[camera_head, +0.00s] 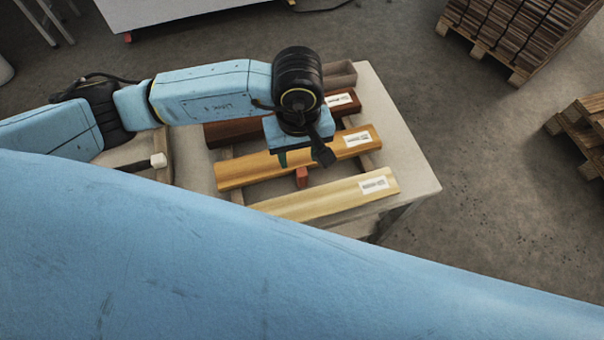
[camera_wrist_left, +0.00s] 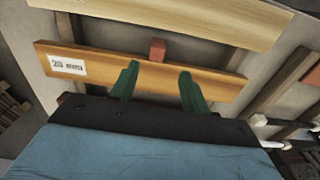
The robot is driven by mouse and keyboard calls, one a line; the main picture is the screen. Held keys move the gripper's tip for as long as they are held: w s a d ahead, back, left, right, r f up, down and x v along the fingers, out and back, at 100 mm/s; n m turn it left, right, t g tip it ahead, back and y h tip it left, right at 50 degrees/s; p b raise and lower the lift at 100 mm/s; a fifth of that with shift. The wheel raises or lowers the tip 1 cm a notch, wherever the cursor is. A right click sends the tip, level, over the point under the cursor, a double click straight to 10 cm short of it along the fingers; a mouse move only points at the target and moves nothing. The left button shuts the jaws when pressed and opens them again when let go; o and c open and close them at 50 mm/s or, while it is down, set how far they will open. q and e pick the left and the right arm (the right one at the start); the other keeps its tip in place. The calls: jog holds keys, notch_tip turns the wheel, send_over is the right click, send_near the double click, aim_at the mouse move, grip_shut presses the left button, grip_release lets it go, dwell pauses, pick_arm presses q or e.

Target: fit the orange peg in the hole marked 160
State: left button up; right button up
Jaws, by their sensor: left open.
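An orange-red block (camera_head: 301,177), which may be the orange peg, stands at the near edge of the middle yellow-brown board (camera_head: 240,172). It also shows in the left wrist view (camera_wrist_left: 157,50), just beyond that board's edge. My left gripper (camera_head: 297,158) hangs over this board, close to the block. In the left wrist view its two green fingers (camera_wrist_left: 158,76) are apart with nothing between them, and the block lies beyond their tips. I see no hole and cannot read a 160 mark. My right gripper is not in view.
A pale board (camera_head: 330,198) and a dark red board (camera_head: 228,133) lie on the light table (camera_head: 408,170), with white labels on their ends. A small white piece (camera_head: 158,160) is at the left. Wood stacks (camera_head: 515,35) stand on the floor at right.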

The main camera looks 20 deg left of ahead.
aim_at(302, 172)
pick_arm(q)
jog(key=f, duration=0.6)
jog(key=shift+d+f+p, duration=0.3)
jog(key=shift+f+p, duration=0.05)
jog(key=shift+p, duration=0.05)
grip_shut()
